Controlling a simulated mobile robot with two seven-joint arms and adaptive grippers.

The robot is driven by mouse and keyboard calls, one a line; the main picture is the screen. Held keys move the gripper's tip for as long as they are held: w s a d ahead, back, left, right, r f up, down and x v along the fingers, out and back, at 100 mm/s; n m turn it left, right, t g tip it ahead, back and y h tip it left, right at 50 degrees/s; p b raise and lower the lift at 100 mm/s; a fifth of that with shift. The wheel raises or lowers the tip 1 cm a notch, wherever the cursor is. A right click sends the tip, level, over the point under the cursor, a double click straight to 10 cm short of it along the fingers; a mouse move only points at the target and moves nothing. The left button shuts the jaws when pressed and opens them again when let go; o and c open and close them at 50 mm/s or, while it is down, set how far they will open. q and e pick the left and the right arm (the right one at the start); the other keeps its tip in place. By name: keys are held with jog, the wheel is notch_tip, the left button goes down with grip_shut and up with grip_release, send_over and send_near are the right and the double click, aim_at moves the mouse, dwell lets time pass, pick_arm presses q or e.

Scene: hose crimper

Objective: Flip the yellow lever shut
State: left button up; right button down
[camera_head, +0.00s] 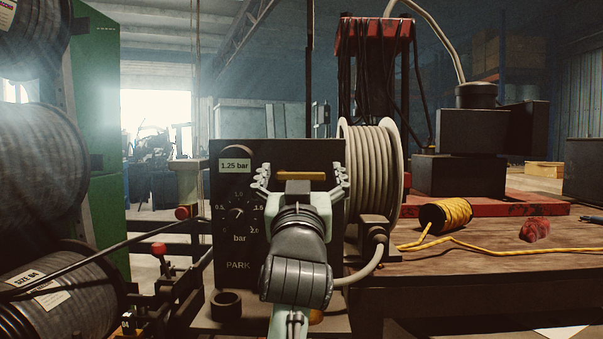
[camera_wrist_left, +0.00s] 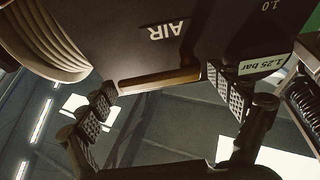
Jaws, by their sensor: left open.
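The yellow lever (camera_head: 301,176) shows as a short, level orange-yellow bar in front of the dark gauge panel (camera_head: 228,254). In the left wrist view the lever (camera_wrist_left: 160,80) sticks out from the panel below the upside-down word AIR. My left gripper (camera_head: 301,180) is open, its fingers spread to either side of the lever. In the left wrist view the gripper (camera_wrist_left: 168,99) also has one finger on each side of the lever, with gaps and no clear contact. My wrist hides the lower middle of the panel. My right gripper is not in view.
A gauge (camera_head: 238,213) and a 1.25 bar label (camera_head: 235,166) are on the panel's left. A hose reel (camera_head: 373,180) stands close on the right. Beyond it are a yellow cord spool (camera_head: 446,215) and a wooden bench (camera_head: 480,262). Large cable reels (camera_head: 38,170) line the left.

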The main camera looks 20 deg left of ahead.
pick_arm(q)
notch_tip(320, 180, up, 10)
dwell(0.4)
dwell(0.4)
